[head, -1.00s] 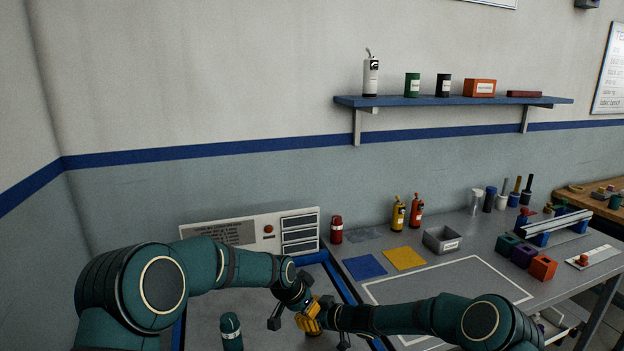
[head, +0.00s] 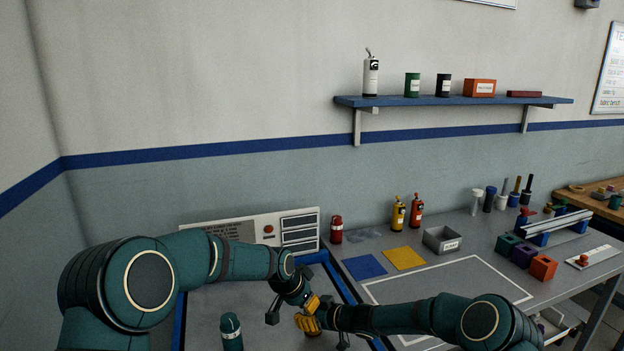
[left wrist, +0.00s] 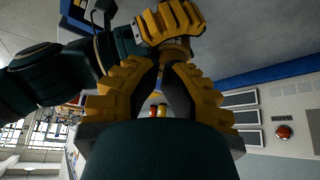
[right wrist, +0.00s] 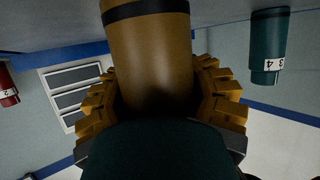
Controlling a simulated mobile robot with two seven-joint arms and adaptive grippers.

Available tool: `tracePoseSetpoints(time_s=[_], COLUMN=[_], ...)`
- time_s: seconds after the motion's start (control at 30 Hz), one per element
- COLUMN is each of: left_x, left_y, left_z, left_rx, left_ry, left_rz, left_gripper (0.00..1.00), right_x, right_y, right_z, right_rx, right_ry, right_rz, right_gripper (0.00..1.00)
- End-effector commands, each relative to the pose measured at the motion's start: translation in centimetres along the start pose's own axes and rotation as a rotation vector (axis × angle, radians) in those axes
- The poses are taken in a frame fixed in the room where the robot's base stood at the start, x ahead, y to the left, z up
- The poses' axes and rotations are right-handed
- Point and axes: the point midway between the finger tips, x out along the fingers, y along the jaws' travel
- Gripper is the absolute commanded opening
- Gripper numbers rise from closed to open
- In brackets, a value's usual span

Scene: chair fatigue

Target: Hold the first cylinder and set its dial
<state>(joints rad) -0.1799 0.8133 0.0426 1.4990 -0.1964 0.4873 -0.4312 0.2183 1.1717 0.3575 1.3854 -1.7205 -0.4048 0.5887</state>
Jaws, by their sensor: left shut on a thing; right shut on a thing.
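A brown cylinder (right wrist: 150,60) with a dark band stands between the yellow fingers of my right gripper (right wrist: 160,95), which is shut on it. In the head view the cylinder (head: 313,333) is mostly hidden behind the right gripper (head: 308,323). My left gripper (head: 312,302) is just above it in the picture. In the left wrist view the left gripper's yellow fingers (left wrist: 165,78) converge at the brown cylinder's end (left wrist: 176,50), close to the right gripper's yellow finger. The dial itself and its setting cannot be made out.
A teal cylinder (head: 231,332) stands left of the grippers in the blue-edged grey area. A panel (head: 250,232) with a red button is behind. A red cylinder (head: 336,230), blue mat (head: 365,266), yellow mat (head: 405,258) and grey bin (head: 441,240) are to the right.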

Motion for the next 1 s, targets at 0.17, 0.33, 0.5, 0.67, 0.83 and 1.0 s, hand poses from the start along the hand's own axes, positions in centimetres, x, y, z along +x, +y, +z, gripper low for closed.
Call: tracePoseSetpoints(time_s=[0.17, 0.33, 0.5, 0.67, 0.83, 1.0], left_x=[-1.8, -2.9, -3.1, -3.1, -3.6, -3.5], left_y=[0.0, 0.0, 0.0, -0.1, -1.9, -2.4], left_z=[-1.1, -1.6, -1.7, -1.7, -2.3, -2.2], left_rx=[0.001, 0.001, 0.001, 0.000, -0.002, 0.001], left_ry=[0.003, 0.002, 0.001, 0.001, -0.001, -0.003], left_rz=[-0.001, -0.001, 0.000, -0.001, -0.004, 0.000], left_gripper=[0.00, 0.00, 0.00, 0.00, 0.00, 0.00], right_x=[0.0, 0.0, 0.0, 0.0, 0.0, 0.0], right_y=[0.1, 0.1, 0.1, 0.1, 0.1, 0.1], right_z=[-0.1, -0.1, -0.1, -0.1, -0.1, -0.1], right_rx=[0.000, 0.000, 0.000, 0.000, 0.000, 0.000], right_ry=[0.001, 0.001, 0.001, 0.001, 0.001, 0.001], right_rz=[0.001, 0.001, 0.001, 0.001, 0.001, 0.001], right_gripper=[0.01, 0.01, 0.01, 0.01, 0.01, 0.01])
